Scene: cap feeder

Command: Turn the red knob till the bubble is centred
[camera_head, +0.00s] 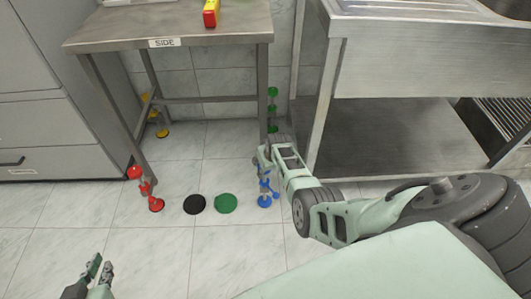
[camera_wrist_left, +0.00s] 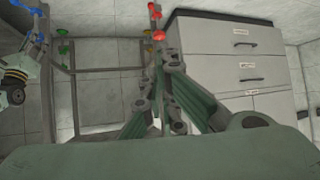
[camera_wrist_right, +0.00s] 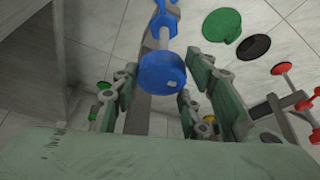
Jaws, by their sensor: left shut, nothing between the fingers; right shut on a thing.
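The red knob (camera_head: 135,172) sits at the side of the table's front left leg, above a red foot (camera_head: 156,204). It also shows in the left wrist view (camera_wrist_left: 158,35). My left gripper (camera_head: 97,268) is shut and empty, low at the left and apart from the red knob. My right gripper (camera_head: 265,160) is shut on a blue knob (camera_wrist_right: 162,73) at the table's front right leg; a blue foot (camera_head: 265,201) stands below. A red and yellow level (camera_head: 211,13) lies on the table (camera_head: 110,32). Its bubble is too small to see.
A black disc (camera_head: 194,204) and a green disc (camera_head: 226,203) lie on the floor between the front legs. The back legs have yellow (camera_head: 162,132) and green (camera_head: 272,128) feet. Grey drawers (camera_head: 60,145) stand left and a steel sink unit (camera_head: 420,60) right.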

